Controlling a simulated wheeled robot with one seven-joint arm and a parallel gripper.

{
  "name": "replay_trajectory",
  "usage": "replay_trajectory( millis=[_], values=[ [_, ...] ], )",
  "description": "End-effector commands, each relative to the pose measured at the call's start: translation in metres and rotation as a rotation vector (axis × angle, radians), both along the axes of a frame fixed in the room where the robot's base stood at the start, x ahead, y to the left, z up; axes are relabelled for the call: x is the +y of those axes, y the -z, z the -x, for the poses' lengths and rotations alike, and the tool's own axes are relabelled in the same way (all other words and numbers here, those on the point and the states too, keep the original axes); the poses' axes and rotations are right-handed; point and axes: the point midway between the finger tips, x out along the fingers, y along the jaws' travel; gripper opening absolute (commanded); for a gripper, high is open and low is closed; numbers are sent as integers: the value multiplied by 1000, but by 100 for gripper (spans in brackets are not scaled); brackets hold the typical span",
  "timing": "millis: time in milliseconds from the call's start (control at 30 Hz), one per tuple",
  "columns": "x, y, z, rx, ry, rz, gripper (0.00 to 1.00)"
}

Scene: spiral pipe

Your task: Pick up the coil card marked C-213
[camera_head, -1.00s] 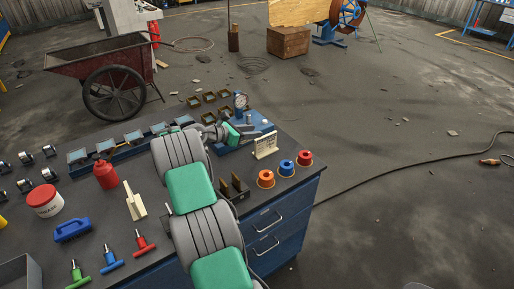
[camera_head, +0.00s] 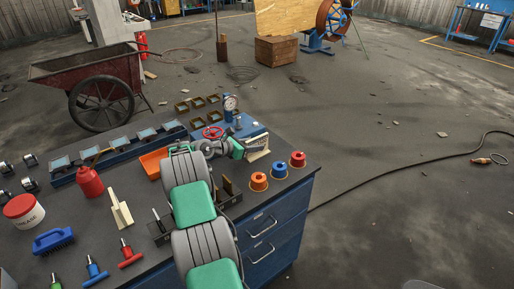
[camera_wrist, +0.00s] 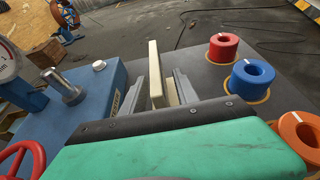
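A cream upright card-like piece (camera_head: 257,146) stands at the front right of the blue device on the bench. In the wrist view the cream piece (camera_wrist: 155,68) rises between the two grey fingers of my gripper (camera_wrist: 160,88). The fingers are apart with a gap visible beside the piece, so my gripper looks open around it. In the head view my gripper (camera_head: 243,149) is at the left side of this piece, partly hidden by my arm. No C-213 marking is readable.
The blue device (camera_wrist: 98,92) with a gauge and a red handwheel (camera_head: 212,132) is close beside my gripper. Red (camera_head: 297,160), blue (camera_head: 278,170) and orange (camera_head: 259,182) rings stand to the right. A dark rack with brown plates (camera_head: 230,187) lies near my arm.

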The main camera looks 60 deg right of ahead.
Motion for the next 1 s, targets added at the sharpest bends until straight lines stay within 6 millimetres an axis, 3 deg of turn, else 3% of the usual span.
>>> replay_trajectory(
  millis=[100,300,767,1000],
  values=[
    [-12,4,6,0,-1,0,36],
    [-13,5,6,0,-2,1,36],
    [-12,5,6,0,-1,0,0],
    [-12,5,6,0,-1,0,0]
  ],
)
